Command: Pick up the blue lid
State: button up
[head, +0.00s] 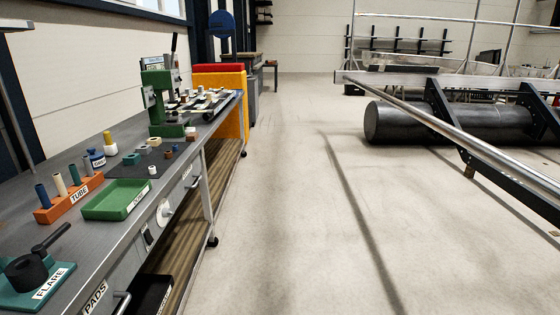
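A small blue jar (97,161) with a white label stands on the grey workbench (75,235) at the left. A blue top, which looks like the blue lid (91,152), sits at its upper end. It is too small to tell whether the lid is separate from the jar. My gripper is not in view.
Near the jar are an orange tube rack (58,211), a green tray (117,200), a dark mat with small blocks, and a yellow-topped piece (108,142). A green press (163,105) stands farther back and a flare tool (35,275) nearer.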

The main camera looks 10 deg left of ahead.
aim_at(92, 155)
jog(key=u, duration=0.15)
jog(key=i, duration=2.25)
jog(key=u, duration=1.05)
jog(key=i, duration=0.85)
jog(key=u, duration=1.2)
jog(key=i, duration=0.75)
jog(key=u, duration=0.35)
